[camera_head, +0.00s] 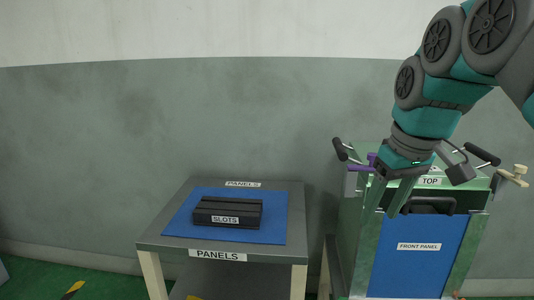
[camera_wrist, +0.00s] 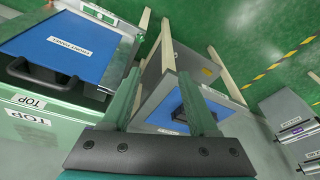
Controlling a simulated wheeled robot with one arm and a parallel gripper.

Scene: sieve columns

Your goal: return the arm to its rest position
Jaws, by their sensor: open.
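My gripper (camera_head: 382,211) hangs from my arm at the right of the head view, with its two green fingers pointing down. The fingers are apart and nothing is between them; the gap also shows in the wrist view (camera_wrist: 160,73). It appears in front of the upper left part of the green cabinet (camera_head: 358,245); whether it touches it I cannot tell. The cabinet's blue front panel (camera_head: 415,268), labelled FRONT PANEL, is in place below a black handle (camera_head: 432,205). The panel also shows in the wrist view (camera_wrist: 62,50).
A grey table (camera_head: 293,228) labelled PANELS stands left of the cabinet. It bears a blue mat (camera_head: 188,212) and a black block (camera_head: 225,212) labelled SLOTS. Black-gripped bars (camera_head: 340,148) and a wooden piece (camera_head: 513,176) stick out at the cabinet's top. Grey boxes (camera_wrist: 285,107) stand at the wrist view's right.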

